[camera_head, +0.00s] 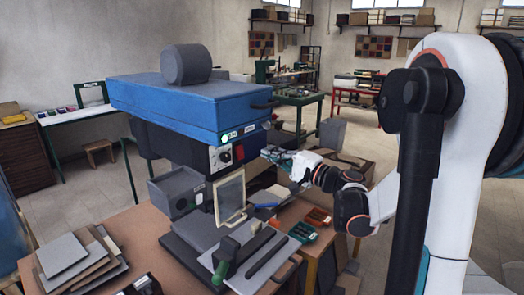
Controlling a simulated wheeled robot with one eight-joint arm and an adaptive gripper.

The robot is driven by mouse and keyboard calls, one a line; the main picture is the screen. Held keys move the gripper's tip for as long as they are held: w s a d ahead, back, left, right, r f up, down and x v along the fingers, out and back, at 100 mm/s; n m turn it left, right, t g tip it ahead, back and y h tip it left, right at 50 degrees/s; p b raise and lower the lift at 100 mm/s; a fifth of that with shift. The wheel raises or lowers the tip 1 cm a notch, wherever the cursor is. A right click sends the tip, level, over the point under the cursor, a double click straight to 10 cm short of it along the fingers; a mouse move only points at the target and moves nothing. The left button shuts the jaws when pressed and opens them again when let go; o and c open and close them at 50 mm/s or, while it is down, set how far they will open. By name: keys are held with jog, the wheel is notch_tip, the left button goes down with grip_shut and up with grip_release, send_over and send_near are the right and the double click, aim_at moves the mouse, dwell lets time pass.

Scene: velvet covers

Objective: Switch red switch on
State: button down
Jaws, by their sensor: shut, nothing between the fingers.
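A large blue-topped machine (190,100) stands on the work table. On its dark front is a white control panel (222,157) with a round black-and-white dial, and a small red switch (239,151) sits at the panel's right edge. The switch is too small to tell its position. My gripper (268,153) is at the right of the machine's front, a short way right of the red switch, with its fingers pointing left. It is shut and small in view; I cannot tell whether it touches the machine.
Small green-lit buttons (229,137) sit above the panel. A framed clear guard (230,198) hangs below it. Flat sheets (75,259) lie at the table's left. Open floor lies behind the machine.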

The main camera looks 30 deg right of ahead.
jog(key=s, duration=0.1)
jog(key=s+d, duration=0.1)
jog(key=s, duration=0.2)
jog(key=shift+d+r+p, duration=0.25)
jog(key=shift+r+p, duration=0.1)
jog(key=shift+r, duration=0.05)
